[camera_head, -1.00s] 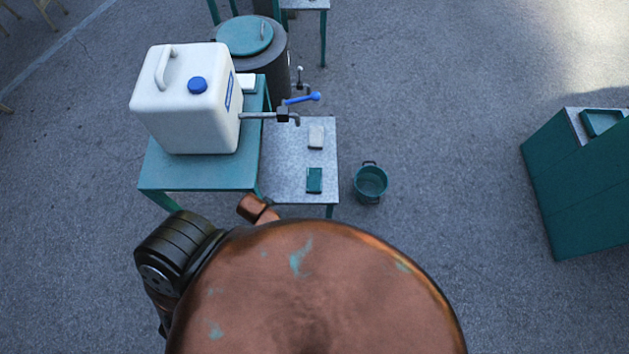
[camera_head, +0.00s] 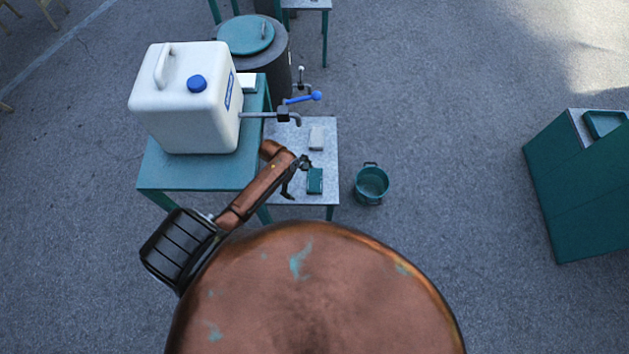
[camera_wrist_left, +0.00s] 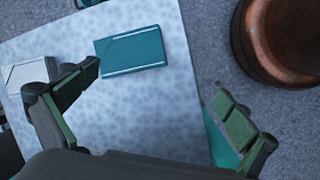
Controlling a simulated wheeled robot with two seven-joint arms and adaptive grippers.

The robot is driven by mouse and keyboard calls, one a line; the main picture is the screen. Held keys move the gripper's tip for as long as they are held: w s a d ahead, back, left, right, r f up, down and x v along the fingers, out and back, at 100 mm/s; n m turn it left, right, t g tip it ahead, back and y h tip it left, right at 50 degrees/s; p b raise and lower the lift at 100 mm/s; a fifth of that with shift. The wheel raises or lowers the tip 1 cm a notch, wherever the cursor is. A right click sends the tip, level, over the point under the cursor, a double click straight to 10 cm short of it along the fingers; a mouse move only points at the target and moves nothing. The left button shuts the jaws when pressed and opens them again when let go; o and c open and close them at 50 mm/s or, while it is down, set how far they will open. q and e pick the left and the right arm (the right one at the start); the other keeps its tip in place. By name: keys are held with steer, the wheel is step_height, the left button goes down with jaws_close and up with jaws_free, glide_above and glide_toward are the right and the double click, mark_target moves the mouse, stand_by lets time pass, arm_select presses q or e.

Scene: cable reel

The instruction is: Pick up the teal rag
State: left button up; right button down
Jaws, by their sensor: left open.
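The teal rag (camera_head: 315,181) is a small folded rectangle lying flat on the grey speckled low table (camera_head: 325,205), near its front right. It also shows in the left wrist view (camera_wrist_left: 131,51), with pale stripes along two edges. My left gripper (camera_head: 296,176) is just left of the rag in the head view. In the left wrist view the two fingers (camera_wrist_left: 160,92) are spread wide and empty, with the rag beyond them and nearer the left finger. No contact with the rag shows. My right gripper is not in view.
A pale grey folded cloth (camera_head: 316,138) lies behind the rag; it also shows in the left wrist view (camera_wrist_left: 27,76). A white water container (camera_head: 188,115) with a blue-handled tap stands on the teal table (camera_head: 160,175). A teal bucket (camera_head: 372,184) stands on the floor to the right.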

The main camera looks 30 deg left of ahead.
mark_target(315, 179)
arm_select(q)
steer(key=w+f+n, duration=0.1)
steer(key=w+n, duration=0.2)
steer(key=w+a+f+n+b, duration=0.1)
steer(key=w+n, duration=0.1)
steer(key=shift+w+f+n+h, duration=0.3)
steer(key=shift+f+h, duration=0.05)
steer(key=shift+h, duration=0.05)
steer(key=b+x, duration=0.1)
steer(key=x, duration=0.1)
steer(key=b+x, duration=0.1)
steer(key=x, duration=0.2)
steer(key=shift+w+d+f, duration=0.15)
steer(key=shift+d, duration=0.3)
steer(key=c, duration=1)
steer(key=shift+c, duration=0.2)
step_height(315, 179, up, 10)
steer(key=p, duration=0.3)
steer(key=shift+p, duration=0.35)
